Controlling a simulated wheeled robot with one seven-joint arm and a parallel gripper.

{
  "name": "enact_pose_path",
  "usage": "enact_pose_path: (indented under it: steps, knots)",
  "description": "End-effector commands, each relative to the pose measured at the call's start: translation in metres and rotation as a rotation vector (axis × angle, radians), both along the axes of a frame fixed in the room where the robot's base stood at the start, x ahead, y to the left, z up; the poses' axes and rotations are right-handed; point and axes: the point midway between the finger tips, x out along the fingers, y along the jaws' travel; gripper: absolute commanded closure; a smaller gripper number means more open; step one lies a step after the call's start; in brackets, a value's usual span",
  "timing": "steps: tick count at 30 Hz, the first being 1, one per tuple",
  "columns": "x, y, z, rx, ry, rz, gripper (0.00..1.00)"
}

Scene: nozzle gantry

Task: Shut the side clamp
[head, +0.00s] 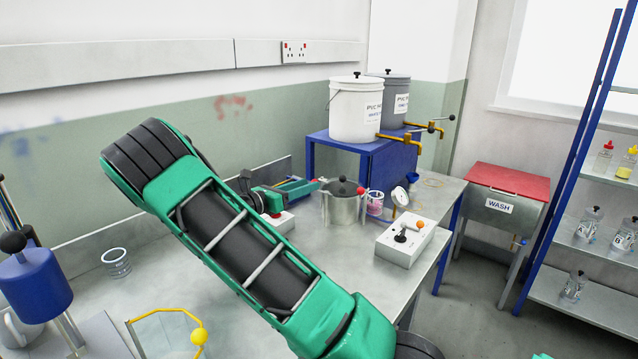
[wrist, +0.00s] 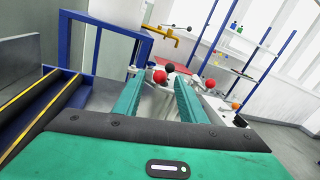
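A metal pot (head: 342,207) with a black lid knob (head: 343,179) stands on the bench in the head view. A red ball knob (head: 323,180) is at its left and another red knob (head: 361,190) at its right; these look like clamp handles, but the clamp bodies are too small to read. My gripper (head: 308,189) reaches in from the left, close to the left knob. In the wrist view my gripper (wrist: 160,86) is open. The nearer red knob (wrist: 160,76) appears between its fingertips; contact is not clear. The other red knob (wrist: 209,81) is beyond the right finger.
A white control box (head: 404,240) with a lever stands right of the pot. A pink-filled cup (head: 375,203) and a gauge (head: 400,196) are close to the pot. A blue stand (head: 365,159) holding two buckets is behind.

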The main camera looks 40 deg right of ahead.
Motion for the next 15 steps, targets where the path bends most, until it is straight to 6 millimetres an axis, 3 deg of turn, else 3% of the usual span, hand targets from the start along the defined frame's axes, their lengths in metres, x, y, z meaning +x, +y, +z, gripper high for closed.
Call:
enact_pose_path:
  steps: [9, 15]
  knots:
    - [-0.004, -0.056, 0.0, 0.001, -0.002, -0.002, 0.62]
    - [-0.004, -0.076, 0.0, 0.002, -0.002, -0.001, 0.62]
